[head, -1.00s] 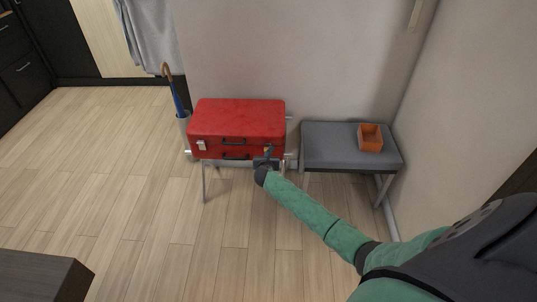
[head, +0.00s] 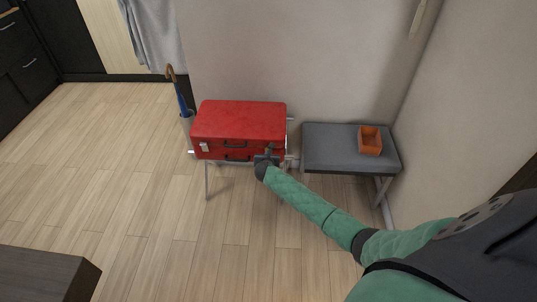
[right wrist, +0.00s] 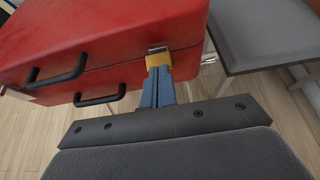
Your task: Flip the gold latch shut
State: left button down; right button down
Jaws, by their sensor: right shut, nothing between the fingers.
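A red case (head: 240,121) stands shut on a thin-legged stand, and its front also fills the upper left of the right wrist view (right wrist: 105,30). The gold latch (right wrist: 158,60) is on the case's front near its right corner, at the seam, with a small silver piece at its top. My right gripper (right wrist: 160,84) is shut and empty. Its blue fingers point at the latch and seem to meet its lower part; whether they touch is unclear. In the head view, my right gripper (head: 270,153) covers this latch. My left gripper is not in view.
A pale latch (head: 205,147) sits at the case's front left, with dark handles (head: 236,143) between. A grey bench (head: 340,147) with an orange box (head: 370,141) stands right of the case. An umbrella stand (head: 187,128) is at its left. The floor in front is open.

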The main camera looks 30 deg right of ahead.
pick_arm(q)
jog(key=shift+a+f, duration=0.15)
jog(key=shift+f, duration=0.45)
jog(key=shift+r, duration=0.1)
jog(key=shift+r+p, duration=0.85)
jog(key=shift+p, duration=0.15)
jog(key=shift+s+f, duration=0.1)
